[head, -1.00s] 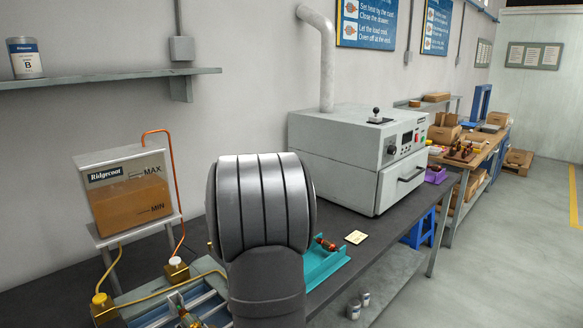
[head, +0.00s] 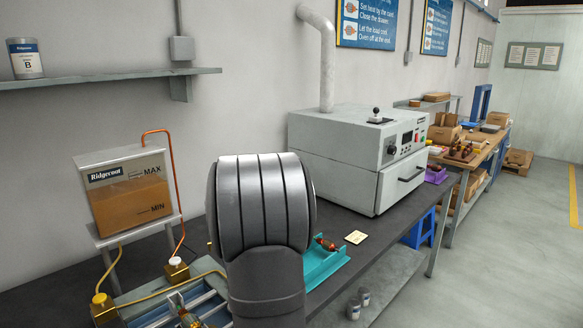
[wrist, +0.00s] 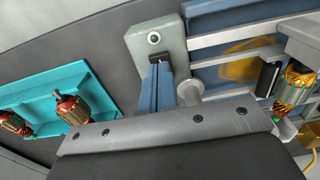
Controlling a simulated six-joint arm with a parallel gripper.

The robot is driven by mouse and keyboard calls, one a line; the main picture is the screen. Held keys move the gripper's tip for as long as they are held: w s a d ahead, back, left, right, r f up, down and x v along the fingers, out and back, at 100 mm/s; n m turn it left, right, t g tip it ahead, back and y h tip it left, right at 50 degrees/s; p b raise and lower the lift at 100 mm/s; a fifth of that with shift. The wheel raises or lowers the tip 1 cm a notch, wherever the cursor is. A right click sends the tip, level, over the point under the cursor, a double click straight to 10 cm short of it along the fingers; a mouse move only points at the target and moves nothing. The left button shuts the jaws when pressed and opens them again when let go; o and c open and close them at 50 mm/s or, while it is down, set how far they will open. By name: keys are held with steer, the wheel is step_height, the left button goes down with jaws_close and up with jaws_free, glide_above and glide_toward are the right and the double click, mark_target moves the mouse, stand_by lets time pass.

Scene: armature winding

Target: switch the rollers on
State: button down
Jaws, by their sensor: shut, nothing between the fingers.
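In the wrist view a grey switch box (wrist: 170,34) has a round greenish-dark lamp or button (wrist: 154,38) and a small black switch (wrist: 155,58). My gripper (wrist: 158,70) is shut and empty. Its blue fingers end at the black switch, apparently at or touching it; I cannot tell whether they press it or which way it is set. The roller bed (wrist: 235,40), with pale rails, lies to the right of the box, and an armature (wrist: 297,82) with copper windings sits there. In the head view my arm hides the gripper and box; part of the roller bed (head: 150,318) shows.
A teal tray (wrist: 45,98) holds two armatures left of the gripper. In the head view a resin tank (head: 130,195) on a stand is left and a grey oven (head: 345,160) is right.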

steer(key=shift+f, duration=0.85)
stand_by(0.3)
steer(key=shift+r, duration=3.5)
step_height(320, 180, down, 7)
steer(key=shift+f, duration=0.1)
steer(key=shift+r, duration=0.2)
